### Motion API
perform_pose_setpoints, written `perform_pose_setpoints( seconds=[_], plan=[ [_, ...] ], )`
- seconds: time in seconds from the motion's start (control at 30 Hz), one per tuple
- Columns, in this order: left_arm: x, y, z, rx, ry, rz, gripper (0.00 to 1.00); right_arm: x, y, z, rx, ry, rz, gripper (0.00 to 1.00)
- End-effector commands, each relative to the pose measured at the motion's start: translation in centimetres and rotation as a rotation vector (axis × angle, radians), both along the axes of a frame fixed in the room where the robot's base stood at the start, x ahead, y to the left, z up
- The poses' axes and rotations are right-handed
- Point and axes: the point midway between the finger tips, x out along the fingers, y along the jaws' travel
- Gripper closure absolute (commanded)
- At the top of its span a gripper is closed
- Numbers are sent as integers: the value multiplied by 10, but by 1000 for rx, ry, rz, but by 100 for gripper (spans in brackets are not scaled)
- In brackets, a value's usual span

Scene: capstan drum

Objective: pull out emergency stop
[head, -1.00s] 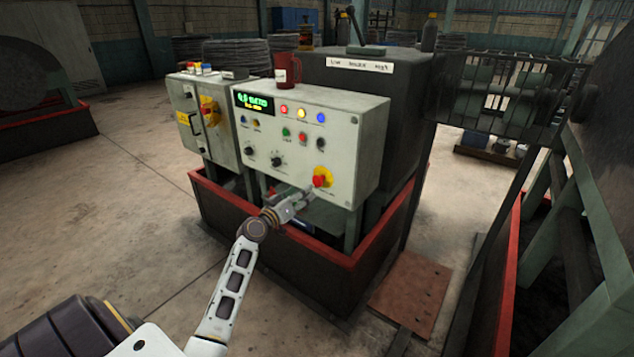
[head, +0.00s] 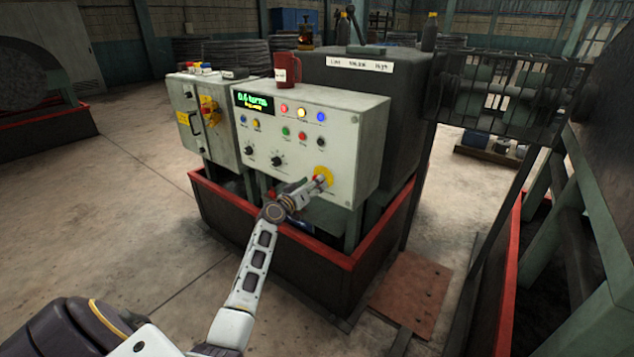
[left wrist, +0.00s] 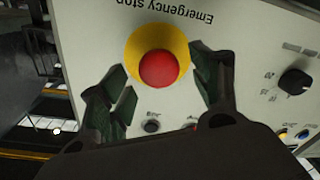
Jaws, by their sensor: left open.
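The emergency stop is a red mushroom button on a yellow round base at the lower right of the white control panel (head: 355,140). In the head view my gripper covers most of the button, and its yellow base (head: 323,173) shows. In the left wrist view the red button (left wrist: 158,69) is fully visible, below the upside-down label "Emergency stop". My left gripper (head: 319,182) is open at the panel. In the left wrist view its two fingers (left wrist: 158,90) stand on either side of the button, with gaps to it. My right gripper is not in view.
A display (head: 254,104), lamps and knobs sit on the same panel. A red mug (head: 287,71) stands on top of it. A grey switch cabinet (head: 205,120) is to the left. A red-rimmed tray (head: 315,252) surrounds the base. Open floor lies at left.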

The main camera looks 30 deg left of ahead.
Motion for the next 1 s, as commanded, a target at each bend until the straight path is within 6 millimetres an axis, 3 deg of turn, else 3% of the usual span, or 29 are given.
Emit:
perform_pose_setpoints(
  seconds=[0.4,0.8,1.0],
  plan=[
    [26,0,0,0,-1,0,36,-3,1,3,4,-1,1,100],
    [28,-1,0,0,0,0,36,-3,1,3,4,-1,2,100],
    [28,-1,0,0,0,0,60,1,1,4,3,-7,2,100]
  ],
)
